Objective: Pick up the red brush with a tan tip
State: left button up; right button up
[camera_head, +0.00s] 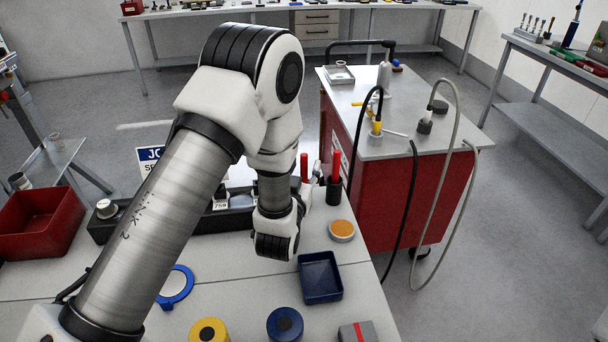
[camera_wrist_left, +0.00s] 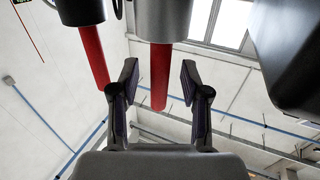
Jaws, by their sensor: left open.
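Two red handles stand upright near the workbench's back edge; no tan tip is visible. One red handle (camera_head: 304,167) rises beside my left gripper, its holder hidden in the head view. The other red handle (camera_head: 336,164) stands in a dark cup (camera_head: 333,191) just to the right. The wrist view appears upside down. There, my left gripper (camera_wrist_left: 158,64) is open, with one red handle (camera_wrist_left: 160,82) showing between its fingers below a grey metal cup (camera_wrist_left: 163,18). I cannot tell whether the fingers touch it. The other red handle (camera_wrist_left: 94,55) is outside the fingers. My right gripper is not in view.
An orange-topped round tin (camera_head: 342,230) and a dark blue tray (camera_head: 320,277) lie close to my wrist. A red cart (camera_head: 350,130) with hoses stands right of the bench. A red bin (camera_head: 40,220) is at the left. Yellow and blue round items lie in front.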

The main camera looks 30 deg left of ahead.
pick_arm(q)
jog(key=shift+w+a+f, duration=0.1)
jog(key=shift+w, duration=0.25)
jog(key=shift+s, duration=0.2)
jog(key=shift+c, duration=0.3)
grip_shut()
notch_tip(320, 180, up, 10)
jog(key=shift+r+b, duration=0.15)
jog(key=shift+b, duration=0.55)
